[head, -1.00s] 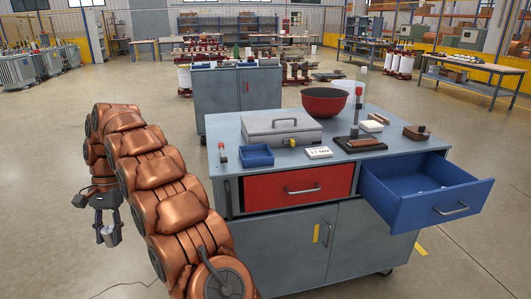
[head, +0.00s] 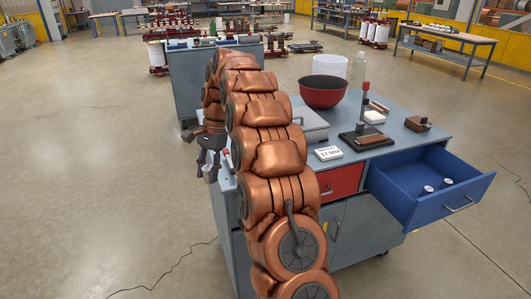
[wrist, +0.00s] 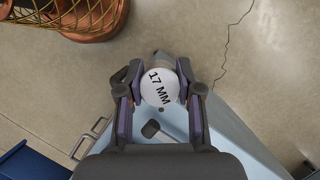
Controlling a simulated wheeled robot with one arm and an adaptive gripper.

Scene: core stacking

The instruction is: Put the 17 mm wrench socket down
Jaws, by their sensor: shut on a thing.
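The 17 mm wrench socket (wrist: 158,87) is a grey metal cylinder; its pale round end reads "17 MM" in the wrist view. My gripper (wrist: 160,98) is shut on it, one finger on each side. In the head view my gripper (head: 209,158) hangs at the left of the grey cart, with the socket (head: 210,174) small and partly hidden below it. The floor shows around the socket in the wrist view. A white card (head: 328,153), apparently reading "17 MM", lies on the cart top (head: 395,110).
The open blue drawer (head: 408,208) holds two pale-topped round pieces. A red bowl (head: 324,92), a dark stand with a red-topped post (head: 362,137) and a grey case (head: 312,122) stand on the cart. My arm hides the cart's left part.

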